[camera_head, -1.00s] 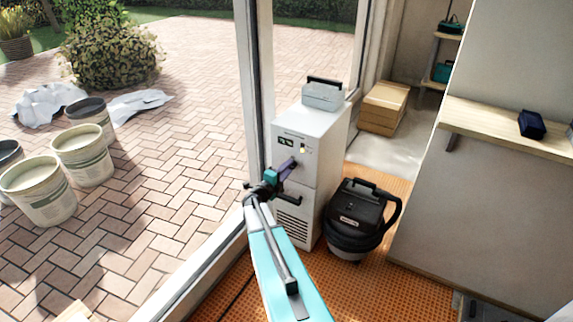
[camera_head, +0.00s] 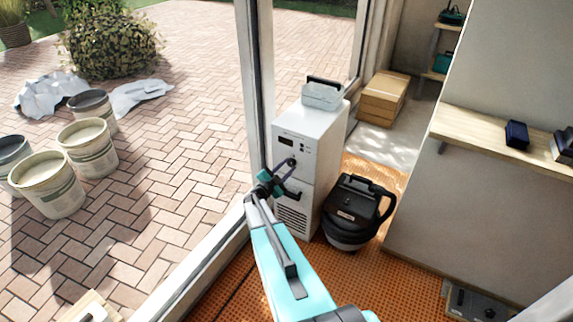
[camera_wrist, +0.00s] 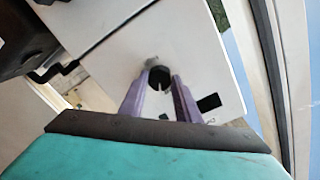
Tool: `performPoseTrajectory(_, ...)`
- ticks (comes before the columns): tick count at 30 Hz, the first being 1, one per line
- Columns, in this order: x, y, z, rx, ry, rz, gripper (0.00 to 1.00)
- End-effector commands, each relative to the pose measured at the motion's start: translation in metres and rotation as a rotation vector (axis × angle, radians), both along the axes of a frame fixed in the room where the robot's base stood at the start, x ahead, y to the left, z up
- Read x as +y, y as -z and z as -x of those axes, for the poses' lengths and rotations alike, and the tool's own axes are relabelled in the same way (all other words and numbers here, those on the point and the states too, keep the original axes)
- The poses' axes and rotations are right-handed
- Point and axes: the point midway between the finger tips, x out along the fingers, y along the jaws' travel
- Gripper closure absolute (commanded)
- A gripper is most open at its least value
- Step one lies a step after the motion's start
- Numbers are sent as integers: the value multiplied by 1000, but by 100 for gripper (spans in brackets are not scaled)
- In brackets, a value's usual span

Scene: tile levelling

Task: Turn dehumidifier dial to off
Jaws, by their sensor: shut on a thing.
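The white dehumidifier (camera_head: 318,140) stands upright by the glass door frame, with its display (camera_head: 285,141) dark. My gripper (camera_head: 290,164) reaches its front panel. In the wrist view, the two purple fingers of my gripper (camera_wrist: 159,84) are shut on the round black dial (camera_wrist: 160,76), one on each side. A light notch shows at the dial's lower edge. The display also shows in the wrist view as a black rectangle (camera_wrist: 209,103). Any off mark is too small to read.
A grey case (camera_head: 322,96) sits on the dehumidifier. A black vacuum (camera_head: 352,212) stands close to its right. A dark handle (camera_head: 292,196) juts from the front below the dial. Buckets (camera_head: 90,150) stand outside on the brick patio.

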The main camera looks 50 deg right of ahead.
Motion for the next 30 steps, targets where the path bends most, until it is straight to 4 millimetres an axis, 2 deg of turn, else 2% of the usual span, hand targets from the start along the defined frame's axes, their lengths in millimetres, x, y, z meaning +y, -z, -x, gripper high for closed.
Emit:
performPoseTrajectory(9,-3,-1,5,277,13,68,93)
performPoseTrajectory(15,-3,0,5,403,12,98,93)
performPoseTrajectory(30,-3,2,6,497,13,121,93)
